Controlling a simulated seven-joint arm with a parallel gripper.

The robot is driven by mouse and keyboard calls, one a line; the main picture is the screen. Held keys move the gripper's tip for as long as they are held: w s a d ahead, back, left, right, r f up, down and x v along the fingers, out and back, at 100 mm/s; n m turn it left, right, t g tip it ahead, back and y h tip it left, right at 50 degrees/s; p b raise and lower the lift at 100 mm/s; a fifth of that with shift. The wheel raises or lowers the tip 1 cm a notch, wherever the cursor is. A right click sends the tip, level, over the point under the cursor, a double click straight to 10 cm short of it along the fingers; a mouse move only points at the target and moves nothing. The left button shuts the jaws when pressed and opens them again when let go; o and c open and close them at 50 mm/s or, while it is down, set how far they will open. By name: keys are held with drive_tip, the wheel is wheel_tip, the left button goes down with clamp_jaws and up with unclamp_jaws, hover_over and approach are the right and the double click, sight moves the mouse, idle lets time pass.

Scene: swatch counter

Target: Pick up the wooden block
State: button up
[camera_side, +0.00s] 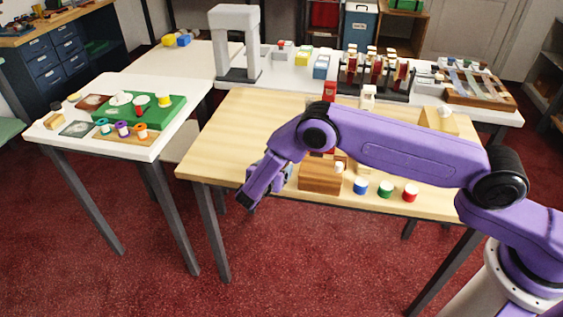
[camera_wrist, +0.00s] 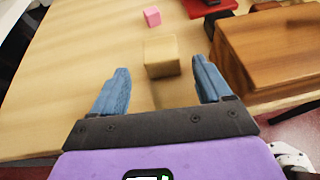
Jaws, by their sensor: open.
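The wooden block (camera_wrist: 161,55), a small pale tan cube, sits on the light wood table in the wrist view. My gripper (camera_wrist: 162,68) is open, with its two blue fingers spread apart. The block lies just ahead of and between the fingertips in the picture, and nothing is held.
A brown wooden box (camera_wrist: 265,50) stands close to the right finger; it also shows in the side view (camera_side: 318,178). A pink cube (camera_wrist: 152,16) lies beyond the block. Blue, green (camera_side: 386,188) and red pots line the front edge. The table's left part is clear.

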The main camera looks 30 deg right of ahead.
drive_tip(key=shift+r+x, duration=0.15)
drive_tip(key=shift+x, duration=1.35)
drive_tip(key=shift+r+x, duration=0.15)
drive_tip(key=shift+x, duration=1.3)
drive_tip(key=shift+d, duration=0.2)
drive_tip(key=c, duration=1)
